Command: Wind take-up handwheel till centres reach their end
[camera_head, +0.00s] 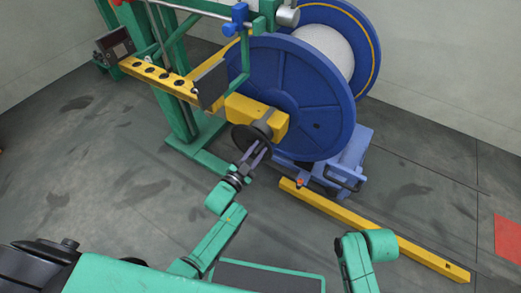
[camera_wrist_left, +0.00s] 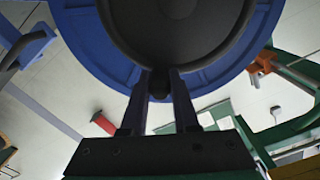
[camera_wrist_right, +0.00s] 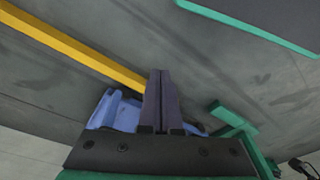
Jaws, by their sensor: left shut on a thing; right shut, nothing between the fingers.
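The dark round handwheel (camera_head: 240,138) sits on the front of a yellow housing (camera_head: 262,113), beside the large blue reel (camera_head: 300,100). My left gripper (camera_head: 258,154) is at the wheel's lower right edge. In the left wrist view the wheel (camera_wrist_left: 178,28) fills the top middle, and the left fingers (camera_wrist_left: 160,84) are shut on its small dark knob or handle. My right gripper (camera_wrist_right: 160,75) is shut and empty, pointing over the floor; the head view shows only its green arm. The centres are hidden behind the housing and reel.
A yellow floor rail (camera_head: 375,232) runs to the lower right. A blue stand (camera_head: 345,165) with a dark handle is right of the wheel. A green post and yellow beam (camera_head: 160,75) stand at the left. Open grey floor lies in front; a red floor patch (camera_head: 508,238) is far right.

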